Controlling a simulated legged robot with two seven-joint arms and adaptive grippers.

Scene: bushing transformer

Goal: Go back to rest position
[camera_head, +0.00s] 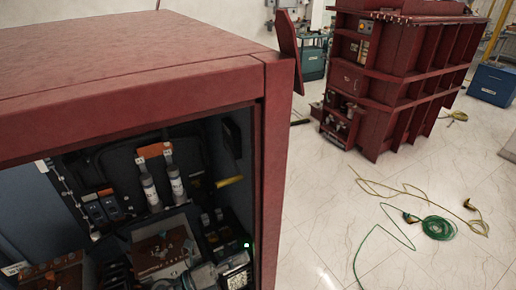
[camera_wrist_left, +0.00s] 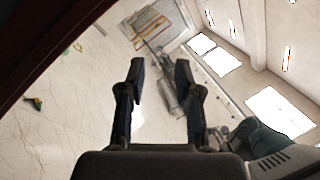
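In the left wrist view my left gripper (camera_wrist_left: 159,75) has its two dark fingers spread apart with a clear gap. Nothing is between the fingertips; floor and distant equipment show behind them. I cannot make out my left gripper clearly in the head view. My right gripper shows in neither view. In the head view a dark red cabinet (camera_head: 130,80) fills the left side, with its front open. Inside are two grey cylinders (camera_head: 162,185) with an orange bracket, a brown block (camera_head: 160,250) and dark devices, one with a green light.
A large red ribbed transformer (camera_head: 400,80) stands at the back right. Green and yellow cables (camera_head: 438,228) lie on the pale floor. A blue box (camera_head: 492,84) stands at the far right. A dark red edge (camera_wrist_left: 50,45) crosses the wrist view's upper left. Open floor lies right of the cabinet.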

